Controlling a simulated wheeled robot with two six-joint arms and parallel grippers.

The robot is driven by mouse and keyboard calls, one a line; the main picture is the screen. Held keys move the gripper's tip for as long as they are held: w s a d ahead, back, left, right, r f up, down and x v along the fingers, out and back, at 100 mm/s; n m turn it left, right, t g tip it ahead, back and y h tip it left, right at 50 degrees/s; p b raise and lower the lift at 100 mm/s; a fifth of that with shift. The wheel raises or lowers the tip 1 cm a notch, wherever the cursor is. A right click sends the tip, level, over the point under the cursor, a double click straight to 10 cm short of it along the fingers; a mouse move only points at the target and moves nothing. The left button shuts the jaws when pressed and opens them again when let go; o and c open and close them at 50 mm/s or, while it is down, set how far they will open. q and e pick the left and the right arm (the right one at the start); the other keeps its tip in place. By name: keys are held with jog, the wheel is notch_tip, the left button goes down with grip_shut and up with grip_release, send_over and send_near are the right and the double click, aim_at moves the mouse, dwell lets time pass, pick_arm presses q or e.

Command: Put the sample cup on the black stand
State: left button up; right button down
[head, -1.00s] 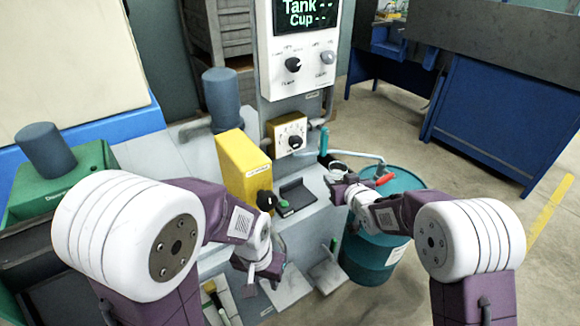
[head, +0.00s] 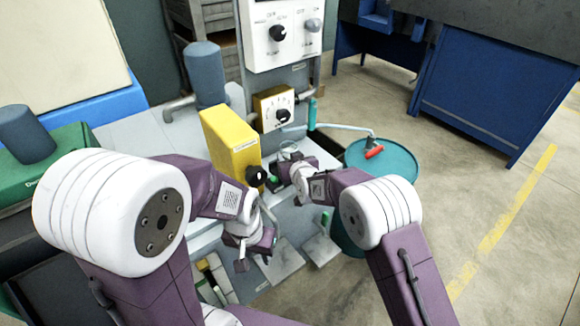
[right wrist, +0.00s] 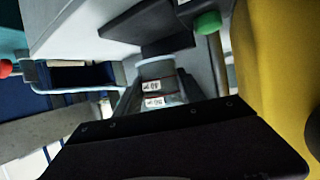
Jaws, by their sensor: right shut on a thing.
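The sample cup (head: 290,151) looks clear, and only its rim shows above my right gripper (head: 283,172) in the head view. In the right wrist view the cup (right wrist: 155,68) is between the fingers, and my right gripper (right wrist: 152,95) is shut on it. The black stand (right wrist: 160,42) is just beyond the cup in that view, beside a green knob (right wrist: 207,24). In the head view my right gripper mostly hides the stand. I cannot tell whether the cup touches it. My left gripper (head: 256,252) hangs lower, in front of the grey machine, and its jaw opening is unclear.
A yellow box (head: 230,145) with a black knob (head: 256,176) stands close left of my right gripper. A teal drum (head: 395,163) with a pipe and red handle (head: 374,152) stands to the right. The control panel (head: 280,35) rises behind. Floor is clear at far right.

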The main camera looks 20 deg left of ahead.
notch_tip(320, 180, down, 4)
jog(key=shift+r+b, duration=0.2)
jog(key=shift+b, duration=0.4)
jog(key=shift+f, duration=0.2)
jog(key=c, duration=0.7)
grip_release()
jog(key=shift+r, duration=0.2)
jog(key=p+v, duration=0.2)
jog(key=v, duration=1)
jog(key=shift+s+p, duration=0.1)
jog(key=shift+p, duration=0.25)
